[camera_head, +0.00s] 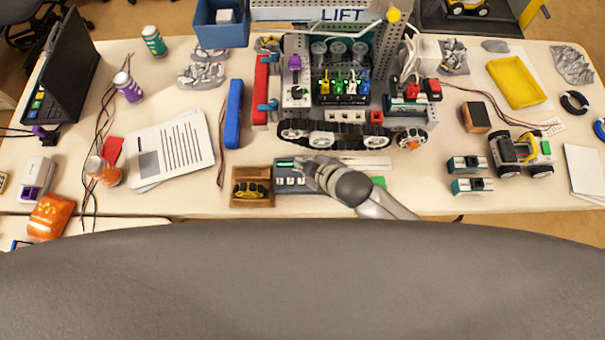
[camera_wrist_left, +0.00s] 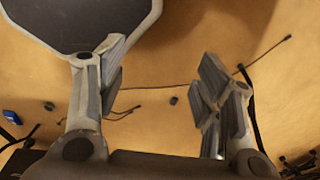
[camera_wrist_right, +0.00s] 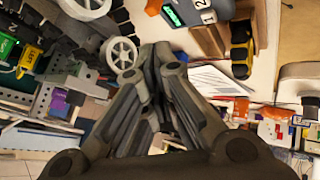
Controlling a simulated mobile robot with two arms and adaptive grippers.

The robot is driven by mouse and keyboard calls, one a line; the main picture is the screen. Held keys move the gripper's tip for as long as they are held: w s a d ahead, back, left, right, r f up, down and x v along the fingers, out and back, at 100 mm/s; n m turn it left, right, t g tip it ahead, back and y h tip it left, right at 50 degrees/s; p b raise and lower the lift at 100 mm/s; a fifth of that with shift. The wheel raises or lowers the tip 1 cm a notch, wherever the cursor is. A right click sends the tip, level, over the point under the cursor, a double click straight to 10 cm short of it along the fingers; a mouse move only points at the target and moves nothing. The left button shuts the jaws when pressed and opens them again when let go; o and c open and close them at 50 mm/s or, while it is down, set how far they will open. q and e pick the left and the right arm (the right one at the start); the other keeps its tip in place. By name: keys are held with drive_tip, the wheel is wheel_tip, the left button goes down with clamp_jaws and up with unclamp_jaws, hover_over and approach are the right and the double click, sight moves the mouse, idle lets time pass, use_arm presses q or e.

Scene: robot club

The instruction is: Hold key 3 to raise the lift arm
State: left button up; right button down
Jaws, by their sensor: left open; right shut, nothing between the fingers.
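The keypad (camera_head: 283,187) lies near the table's front edge, with a lit green display and a row of keys. It also shows at the top of the right wrist view (camera_wrist_right: 185,12), where the keys marked 1 and 2 are readable; key 3 cannot be made out. My right gripper (camera_head: 308,166) is shut and empty, over the keypad's right part in the head view. I cannot tell whether it touches a key. The tracked lift robot (camera_head: 335,133) stands behind the keypad, under a LIFT sign (camera_head: 342,15). My left gripper (camera_wrist_left: 160,85) is open and empty, above the floor.
A wooden box (camera_head: 252,201) with a yellow and black item sits left of the keypad. Printed sheets (camera_head: 175,150) lie farther left. Two teal modules (camera_head: 467,164) and a small wheeled car (camera_head: 518,153) are at right. The front table strip between sheets and box is mostly clear.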

use_arm(q)
drive_tip(key=shift+w+d+r, duration=0.1)
drive_tip(key=shift+w+r, duration=0.15)
drive_tip(key=shift+w, duration=0.25)
drive_tip(key=shift+w+r, duration=0.25)
drive_tip(key=shift+w, duration=0.25)
use_arm(e)
drive_tip(key=a+n, duration=0.1)
drive_tip(key=a+n+y, duration=0.1)
drive_tip(key=n, duration=0.1)
drive_tip(key=shift+r, duration=0.2)
use_arm(q)
drive_tip(key=shift+s, duration=0.25)
use_arm(e)
drive_tip(key=shift+w, duration=0.1)
use_arm(q)
drive_tip(key=shift+f, duration=0.15)
use_arm(e)
drive_tip(key=shift+f, duration=0.1)
drive_tip(key=b, duration=0.7)
hover_over(299, 183)
wheel_tip(299, 183, down, 8)
use_arm(q)
wheel_tip(299, 183, down, 7)
drive_tip(key=shift+s, duration=0.15)
use_arm(e)
drive_tip(key=shift+f, duration=0.35)
